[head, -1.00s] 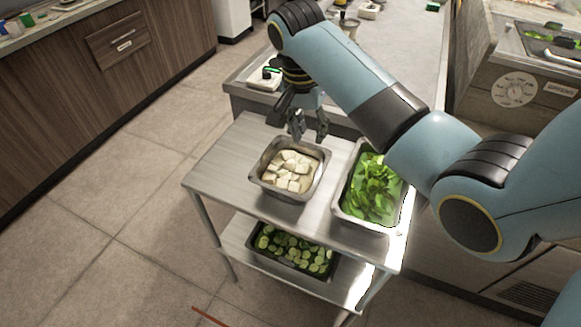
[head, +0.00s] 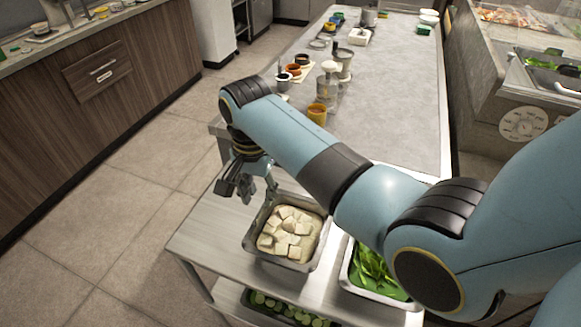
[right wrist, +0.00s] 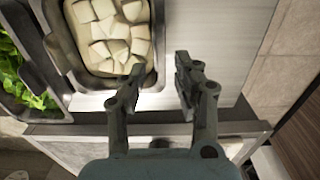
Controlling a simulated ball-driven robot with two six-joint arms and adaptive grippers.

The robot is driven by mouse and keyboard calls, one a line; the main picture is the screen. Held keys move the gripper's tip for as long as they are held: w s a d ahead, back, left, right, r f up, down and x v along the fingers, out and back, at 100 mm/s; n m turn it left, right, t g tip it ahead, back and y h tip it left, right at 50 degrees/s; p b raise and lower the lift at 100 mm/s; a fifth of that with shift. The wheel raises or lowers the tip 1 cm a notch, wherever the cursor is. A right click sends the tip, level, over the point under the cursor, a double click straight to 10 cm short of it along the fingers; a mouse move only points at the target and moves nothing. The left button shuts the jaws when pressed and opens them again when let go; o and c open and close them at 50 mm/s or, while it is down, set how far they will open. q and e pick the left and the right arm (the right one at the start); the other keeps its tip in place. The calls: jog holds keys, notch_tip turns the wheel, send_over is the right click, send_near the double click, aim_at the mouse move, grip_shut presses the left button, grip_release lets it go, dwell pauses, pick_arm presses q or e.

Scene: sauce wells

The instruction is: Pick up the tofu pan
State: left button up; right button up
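The tofu pan (head: 249,243) is a metal pan of white tofu cubes on the top shelf of a steel cart. It also shows at the upper left in the right wrist view (right wrist: 150,77). My right gripper (head: 258,194) is at the pan's far left corner in the head view. In the right wrist view its fingers (right wrist: 160,75) are apart with nothing held between them. One finger overlaps the pan's rim corner and the other is beyond the pan's side. I cannot tell whether either touches it. My left gripper is not in view.
A pan of green leaves (head: 348,283) stands right of the tofu, partly behind my right arm. Sliced cucumber (head: 285,307) sits on the lower shelf. A long grey counter (head: 385,95) with jars and containers lies behind the cart (head: 197,239). The cart top left of the tofu is clear.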

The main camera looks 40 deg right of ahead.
aim_at(261, 210)
jog(key=f, duration=0.4)
jog(key=shift+s+a, duration=0.15)
jog(key=shift+s, duration=0.25)
jog(key=shift+f, duration=0.45)
jog(key=shift+c, duration=0.2)
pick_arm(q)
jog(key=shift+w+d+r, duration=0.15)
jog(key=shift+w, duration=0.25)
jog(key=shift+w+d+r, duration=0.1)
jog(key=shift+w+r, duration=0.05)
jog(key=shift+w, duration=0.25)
pick_arm(e)
grip_shut()
jog(key=shift+r, duration=0.1)
